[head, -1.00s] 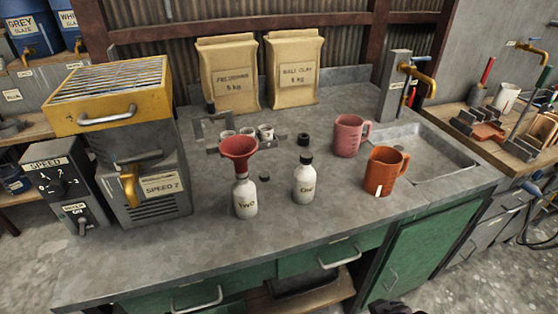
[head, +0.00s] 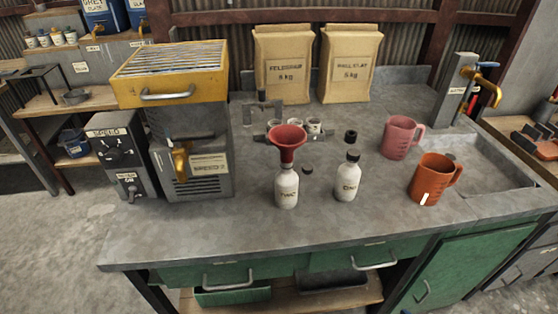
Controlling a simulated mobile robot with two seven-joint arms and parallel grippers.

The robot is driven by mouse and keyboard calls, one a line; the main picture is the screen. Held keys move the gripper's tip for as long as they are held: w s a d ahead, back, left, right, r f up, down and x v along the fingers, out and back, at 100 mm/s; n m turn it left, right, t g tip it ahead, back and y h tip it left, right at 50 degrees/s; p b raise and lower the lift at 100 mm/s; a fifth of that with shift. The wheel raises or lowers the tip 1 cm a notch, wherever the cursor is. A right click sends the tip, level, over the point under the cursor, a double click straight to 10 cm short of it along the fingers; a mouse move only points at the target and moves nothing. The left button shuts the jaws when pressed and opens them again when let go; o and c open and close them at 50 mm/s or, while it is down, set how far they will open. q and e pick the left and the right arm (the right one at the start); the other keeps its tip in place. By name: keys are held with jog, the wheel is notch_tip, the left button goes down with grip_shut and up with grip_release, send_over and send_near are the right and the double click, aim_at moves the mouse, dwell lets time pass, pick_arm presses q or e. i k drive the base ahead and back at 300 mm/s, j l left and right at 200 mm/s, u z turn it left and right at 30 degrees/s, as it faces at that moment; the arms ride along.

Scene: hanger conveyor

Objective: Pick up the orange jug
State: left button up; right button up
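The orange jug (head: 431,182) stands upright on the grey worktop, towards the right, near the sink's left edge. It has a handle on its right side and a small white mark low on its front. A pink jug (head: 399,139) stands behind it, a little to the left, apart from it. Neither of my grippers shows in the head view now.
Two white bottles stand left of the orange jug, one (head: 346,178) with a black cap, the other (head: 286,187) with a red funnel (head: 287,142). A sink (head: 490,172) and tap (head: 483,78) are at the right. Worktop in front of the jug is clear.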

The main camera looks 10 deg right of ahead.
aim_at(434, 173)
jog(key=k+l+z, duration=0.15)
jog(key=l+z, duration=0.15)
jog(key=z, duration=0.2)
jog(key=l+z, duration=0.3)
jog(key=z, duration=0.2)
jog(key=k, duration=0.05)
